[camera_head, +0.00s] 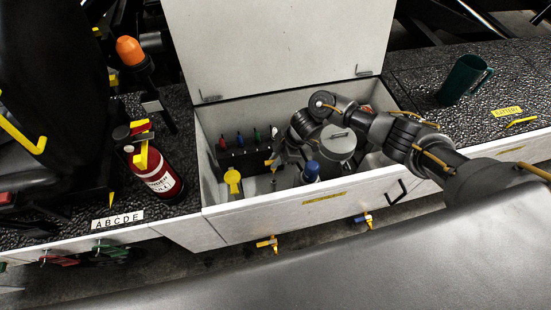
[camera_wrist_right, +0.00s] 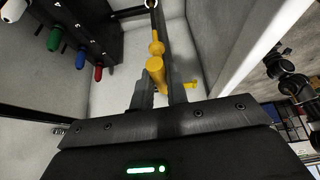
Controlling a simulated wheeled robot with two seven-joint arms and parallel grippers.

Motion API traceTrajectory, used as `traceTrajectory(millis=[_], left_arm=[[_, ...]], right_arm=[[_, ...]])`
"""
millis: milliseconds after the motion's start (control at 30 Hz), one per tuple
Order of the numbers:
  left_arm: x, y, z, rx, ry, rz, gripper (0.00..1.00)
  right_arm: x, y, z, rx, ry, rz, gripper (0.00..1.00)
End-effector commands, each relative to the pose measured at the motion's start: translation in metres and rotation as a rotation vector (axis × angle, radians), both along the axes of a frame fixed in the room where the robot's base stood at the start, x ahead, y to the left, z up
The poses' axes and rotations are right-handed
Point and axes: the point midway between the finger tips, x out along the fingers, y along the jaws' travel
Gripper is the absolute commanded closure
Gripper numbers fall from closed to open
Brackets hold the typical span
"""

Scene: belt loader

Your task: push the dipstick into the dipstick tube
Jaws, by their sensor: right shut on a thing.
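The open white compartment (camera_head: 215,214) holds my right gripper (camera_head: 272,163), which reaches in from the right. In the right wrist view, a yellow dipstick handle (camera_wrist_right: 156,72) lies between the two dark fingers of my right gripper (camera_wrist_right: 160,92), which is shut on it. A small bit of yellow shows at the gripper in the head view. A short dark upright piece below the gripper may be the dipstick or its tube; I cannot tell which. Whether the dipstick's tip is in the tube is hidden. My left gripper is not in view.
The raised lid (camera_head: 280,45) stands behind. A red extinguisher (camera_head: 158,175) is left.

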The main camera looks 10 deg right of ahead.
Motion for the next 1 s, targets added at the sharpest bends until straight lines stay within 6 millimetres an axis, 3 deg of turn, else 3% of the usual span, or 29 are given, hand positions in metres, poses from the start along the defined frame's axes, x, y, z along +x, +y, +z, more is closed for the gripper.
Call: traceTrajectory(millis=[1000], left_arm=[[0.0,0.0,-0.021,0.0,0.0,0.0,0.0]], right_arm=[[0.0,0.0,-0.027,0.0,0.0,0.0,1.0]])
